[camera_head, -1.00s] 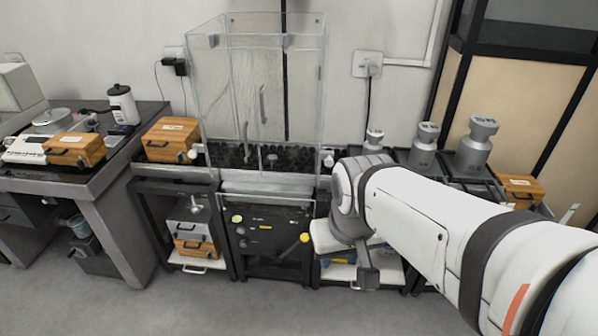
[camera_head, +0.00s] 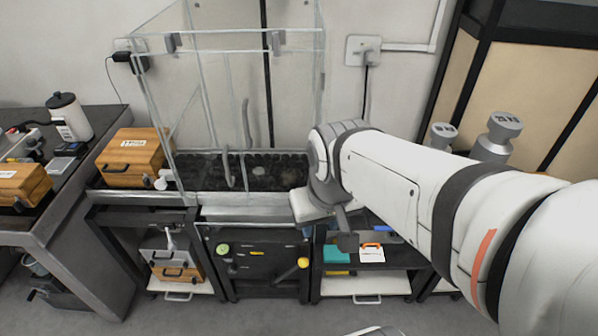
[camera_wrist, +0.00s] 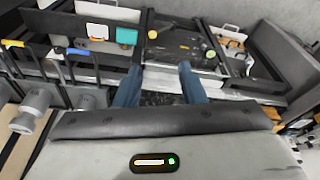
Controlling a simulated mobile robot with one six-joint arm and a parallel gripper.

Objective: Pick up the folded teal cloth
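The folded teal cloth (camera_head: 337,254) lies on the upper shelf of the low dark stand, right of the black panel. It also shows as a small teal patch in the wrist view (camera_wrist: 127,36). Its folds are too small to make out. My gripper shows in the wrist view (camera_wrist: 160,86) with its two blue fingers well apart and nothing held between them. The fingers are apart from the cloth, which lies beyond the left one.
A clear glass enclosure (camera_head: 300,110) rises above. Grey metal weights (camera_head: 492,140) stand at the right. Grey floor lies in front.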

